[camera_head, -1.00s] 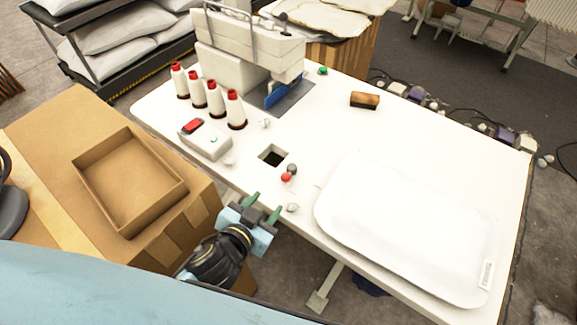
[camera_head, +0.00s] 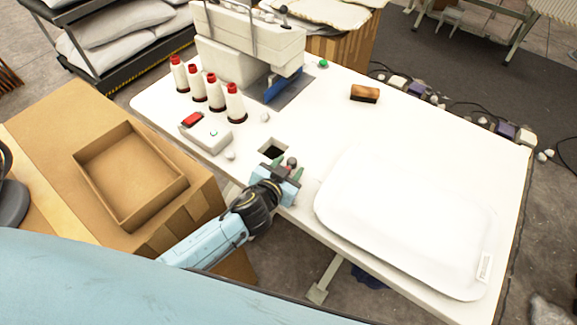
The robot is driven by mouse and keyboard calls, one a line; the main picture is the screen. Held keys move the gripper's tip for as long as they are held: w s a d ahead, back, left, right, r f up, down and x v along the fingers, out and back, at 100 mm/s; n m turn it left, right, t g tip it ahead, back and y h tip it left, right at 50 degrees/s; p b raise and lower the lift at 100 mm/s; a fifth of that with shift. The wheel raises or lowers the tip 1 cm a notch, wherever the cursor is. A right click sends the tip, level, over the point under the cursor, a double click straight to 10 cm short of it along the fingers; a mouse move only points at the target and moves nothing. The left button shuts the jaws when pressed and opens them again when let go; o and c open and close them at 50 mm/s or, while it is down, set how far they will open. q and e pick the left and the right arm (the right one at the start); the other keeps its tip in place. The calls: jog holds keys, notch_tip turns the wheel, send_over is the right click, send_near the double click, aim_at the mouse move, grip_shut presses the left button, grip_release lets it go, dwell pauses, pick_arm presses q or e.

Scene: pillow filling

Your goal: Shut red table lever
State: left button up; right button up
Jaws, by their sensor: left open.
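The red table lever stands at the front edge of the white table, just right of a square hole (camera_head: 272,150). Its dark knob (camera_head: 292,161) shows between my left gripper's fingertips, while its red ball is mostly hidden by the gripper. My left gripper (camera_head: 289,167) is open, with its green fingers to either side of the lever. I cannot tell whether they touch it. My right gripper is out of view.
A white pillow (camera_head: 405,220) lies on the table (camera_head: 335,110) to the right. Thread cones (camera_head: 215,95), a red-button control box (camera_head: 206,132) and a sewing machine (camera_head: 250,50) stand behind. An open cardboard tray (camera_head: 130,177) is at left.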

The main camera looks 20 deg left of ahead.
pick_arm(q)
jog(key=shift+w, duration=0.15)
grip_shut()
jog(key=shift+d+f, duration=0.1)
jog(key=shift+d, duration=0.05)
